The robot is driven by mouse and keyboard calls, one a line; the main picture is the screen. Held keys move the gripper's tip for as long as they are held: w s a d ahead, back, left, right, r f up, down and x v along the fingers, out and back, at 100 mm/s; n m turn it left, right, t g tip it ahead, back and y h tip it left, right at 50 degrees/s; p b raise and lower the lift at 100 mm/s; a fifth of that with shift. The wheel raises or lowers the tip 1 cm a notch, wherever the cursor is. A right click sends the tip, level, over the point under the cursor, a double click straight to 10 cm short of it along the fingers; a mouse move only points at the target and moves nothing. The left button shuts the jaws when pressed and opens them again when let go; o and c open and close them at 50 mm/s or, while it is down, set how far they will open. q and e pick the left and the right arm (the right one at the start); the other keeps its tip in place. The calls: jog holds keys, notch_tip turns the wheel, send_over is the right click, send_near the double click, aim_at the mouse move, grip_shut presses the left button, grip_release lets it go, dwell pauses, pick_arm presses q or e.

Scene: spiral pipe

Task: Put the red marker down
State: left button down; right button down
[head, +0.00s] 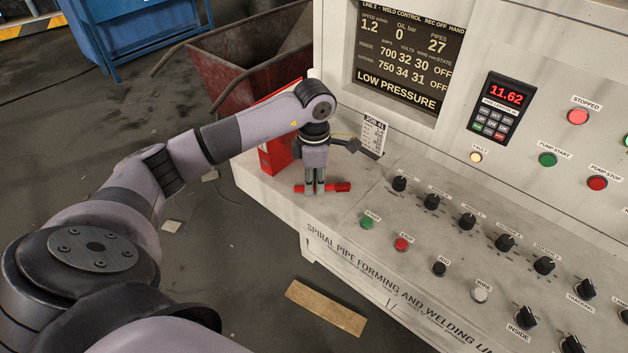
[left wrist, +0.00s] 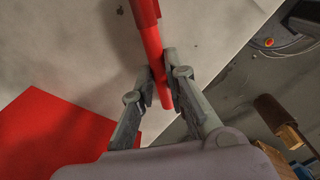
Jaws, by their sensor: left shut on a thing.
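The red marker (head: 337,187) lies level, left to right, at the left end of the console's ledge (head: 345,212) in the head view. My left gripper (head: 315,190) points down and is shut on the marker. In the left wrist view the red marker (left wrist: 154,50) runs between the two fingers of my left gripper (left wrist: 160,92). I cannot tell whether the marker touches the ledge. My right gripper is not in view.
A red box (head: 277,152) stands behind my gripper. A tag labelled JOB (head: 373,135) is close on the right. Knobs and buttons (head: 403,243) fill the ledge farther right. A wooden plank (head: 326,308) lies on the floor.

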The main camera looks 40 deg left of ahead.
aim_at(314, 186)
pick_arm(q)
jog(key=c, duration=1.6)
grip_release()
jog(key=shift+f, duration=0.1)
notch_tip(314, 186, up, 12)
jog(key=b, duration=0.1)
jog(key=shift+b, duration=0.3)
